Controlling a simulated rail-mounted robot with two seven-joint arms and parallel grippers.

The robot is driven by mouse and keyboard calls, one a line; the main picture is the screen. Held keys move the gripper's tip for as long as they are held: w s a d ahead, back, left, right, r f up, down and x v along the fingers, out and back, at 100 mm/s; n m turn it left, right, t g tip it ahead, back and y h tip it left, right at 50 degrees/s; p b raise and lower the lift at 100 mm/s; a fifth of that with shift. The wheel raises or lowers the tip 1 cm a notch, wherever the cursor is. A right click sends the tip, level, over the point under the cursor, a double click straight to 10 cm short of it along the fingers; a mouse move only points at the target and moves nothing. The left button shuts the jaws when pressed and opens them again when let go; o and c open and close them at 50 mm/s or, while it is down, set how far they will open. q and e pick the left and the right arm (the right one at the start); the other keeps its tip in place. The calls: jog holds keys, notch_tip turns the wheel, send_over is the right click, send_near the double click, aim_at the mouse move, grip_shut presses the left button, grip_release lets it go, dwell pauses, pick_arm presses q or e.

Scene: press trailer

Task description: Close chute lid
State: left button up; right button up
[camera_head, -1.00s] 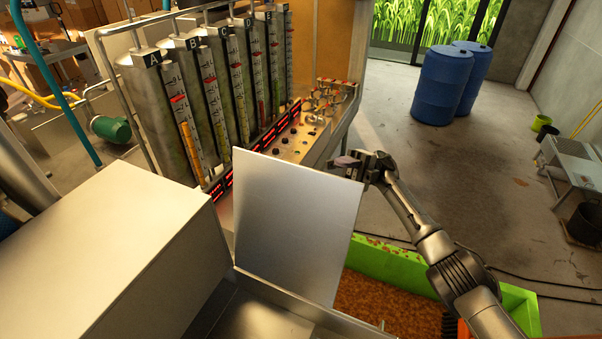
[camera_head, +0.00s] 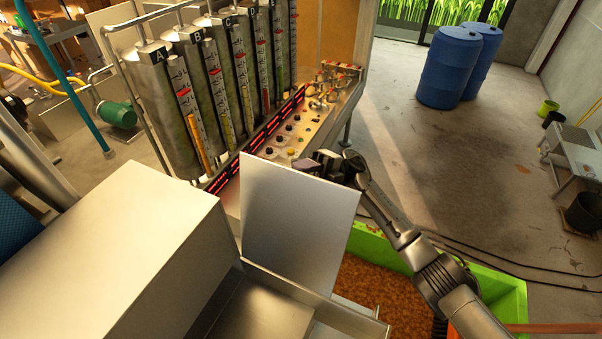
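The chute lid (camera_head: 296,225) is a flat silver panel standing raised, tilted up from the rim of the open metal chute (camera_head: 262,315) in the lower middle. My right gripper (camera_head: 314,163) is just behind the lid's top right edge, pointing left. From this view I cannot tell whether it touches the lid. Its fingers are small and partly overlapped, so their opening is unclear. My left gripper is not in view.
A large metal box (camera_head: 120,260) stands left of the chute. A green bin (camera_head: 378,250) of orange-brown material lies below my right arm. Behind the lid are lettered tanks (camera_head: 165,110) and a control panel (camera_head: 300,135). Blue barrels (camera_head: 448,68) stand on open floor at back right.

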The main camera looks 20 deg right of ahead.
grip_shut()
dwell(0.4)
